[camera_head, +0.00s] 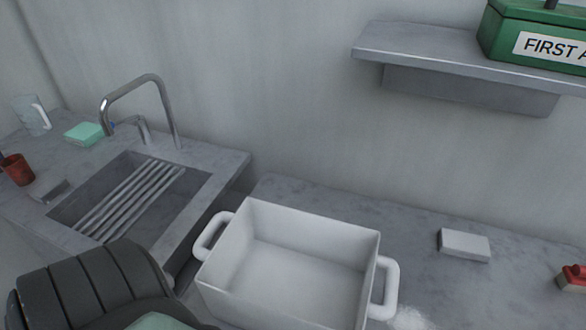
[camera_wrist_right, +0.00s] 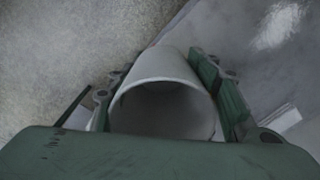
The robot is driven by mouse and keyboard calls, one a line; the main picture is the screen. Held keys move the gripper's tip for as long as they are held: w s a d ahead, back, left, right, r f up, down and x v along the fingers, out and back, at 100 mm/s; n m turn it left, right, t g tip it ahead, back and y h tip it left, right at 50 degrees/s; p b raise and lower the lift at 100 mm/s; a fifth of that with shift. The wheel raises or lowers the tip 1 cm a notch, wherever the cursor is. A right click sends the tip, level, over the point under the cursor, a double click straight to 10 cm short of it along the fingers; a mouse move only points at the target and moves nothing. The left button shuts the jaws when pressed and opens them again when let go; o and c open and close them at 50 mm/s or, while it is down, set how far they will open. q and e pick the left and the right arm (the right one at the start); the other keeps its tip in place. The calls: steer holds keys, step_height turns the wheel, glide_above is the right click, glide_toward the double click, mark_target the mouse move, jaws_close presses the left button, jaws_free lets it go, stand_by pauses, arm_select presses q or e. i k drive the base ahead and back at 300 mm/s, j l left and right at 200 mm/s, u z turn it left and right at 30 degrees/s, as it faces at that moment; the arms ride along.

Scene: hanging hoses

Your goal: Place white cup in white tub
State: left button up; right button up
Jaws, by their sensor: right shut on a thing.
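The white tub (camera_head: 310,232) stands on the grey counter in the head view, with a loop handle at each end. Its inside looks empty. The white cup (camera_wrist_right: 166,66) is in the right wrist view, its open mouth turned toward the camera. My right gripper (camera_wrist_right: 168,92) is shut on the cup, with a green finger on either side of it. The cup and my right gripper are not visible in the head view. My left gripper is in neither view.
A sink (camera_head: 95,190) with a rack and a faucet (camera_head: 168,105) lies left of the tub. A white block (camera_head: 464,244) and a red item (camera_head: 573,277) sit to the right. A shelf (camera_head: 430,45) bears a green first aid box (camera_head: 530,30). A red cup (camera_head: 17,169) stands far left.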

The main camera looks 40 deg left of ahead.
mark_target(324, 303)
steer(key=k+j+u, duration=0.7)
steer(key=i+j, duration=0.05)
steer(key=i, duration=0.05)
